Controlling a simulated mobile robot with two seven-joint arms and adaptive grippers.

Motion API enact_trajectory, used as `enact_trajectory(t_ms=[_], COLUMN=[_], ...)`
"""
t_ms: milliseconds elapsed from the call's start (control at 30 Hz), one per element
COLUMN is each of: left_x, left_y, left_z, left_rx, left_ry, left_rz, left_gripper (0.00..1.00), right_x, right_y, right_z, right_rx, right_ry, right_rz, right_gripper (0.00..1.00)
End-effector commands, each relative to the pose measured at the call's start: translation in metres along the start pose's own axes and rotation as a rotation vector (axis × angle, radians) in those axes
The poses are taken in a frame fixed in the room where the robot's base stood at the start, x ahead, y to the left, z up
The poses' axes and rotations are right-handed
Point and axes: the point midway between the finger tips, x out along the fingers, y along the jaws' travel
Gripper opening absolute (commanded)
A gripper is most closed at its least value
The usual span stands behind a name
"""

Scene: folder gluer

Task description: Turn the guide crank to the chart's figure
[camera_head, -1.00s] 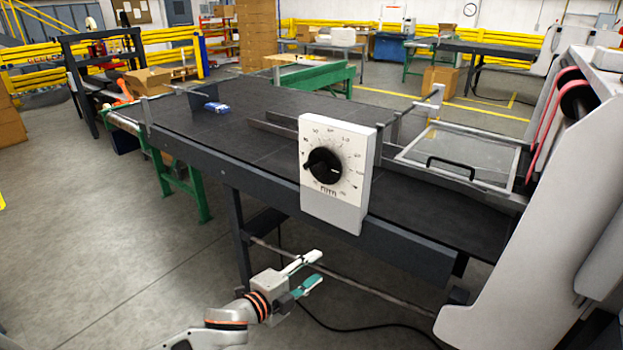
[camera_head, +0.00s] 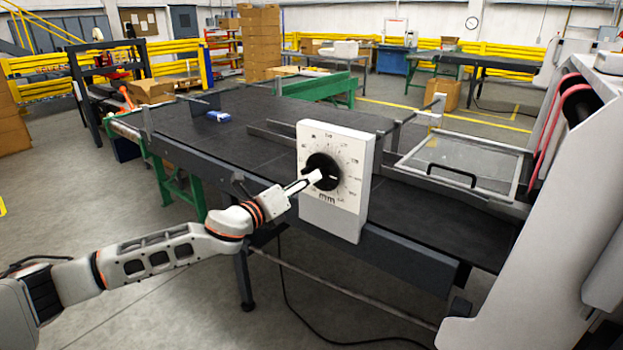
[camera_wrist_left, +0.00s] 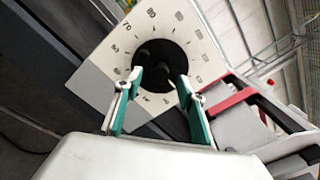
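The guide crank (camera_head: 322,163) is a round black knob on a white box with a printed dial (camera_head: 345,150) marked "mm", on the near side of the machine table. My left gripper (camera_head: 316,178) reaches it from the lower left, its fingertips overlapping the knob's lower left part. In the left wrist view the two teal-lined fingers (camera_wrist_left: 160,76) stand apart in front of the black crank (camera_wrist_left: 158,52), with a dark raised part between or just beyond their tips. I cannot tell whether they touch it. The exact reading is too small to read. My right gripper is out of view.
The dark table (camera_head: 240,135) carries a small blue item (camera_head: 219,116) at its far left. A framed clear guard with a black handle (camera_head: 452,174) lies right of the dial. A large pale machine housing (camera_head: 540,230) blocks the right side. Floor at the front left is free.

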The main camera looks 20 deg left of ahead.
Motion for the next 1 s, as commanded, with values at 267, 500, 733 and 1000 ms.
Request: enact_trajectory(t_ms=[267,500,733,1000], left_x=[0.028,0.031,0.031,0.03], left_y=[0.0,0.0,0.0,0.0], left_z=[0.0,-0.001,-0.001,-0.001], left_rx=[-0.001,-0.001,-0.002,-0.012], left_ry=[0.0,0.001,0.001,0.001], left_rz=[0.0,0.0,0.0,0.001], left_gripper=[0.4,0.4,0.02,0.02], right_x=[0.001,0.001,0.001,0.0], right_y=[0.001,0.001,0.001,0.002], right_z=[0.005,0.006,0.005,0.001], right_rx=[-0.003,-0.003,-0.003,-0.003], right_ry=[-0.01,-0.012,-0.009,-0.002], right_rz=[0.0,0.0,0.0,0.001], right_gripper=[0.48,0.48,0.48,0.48])
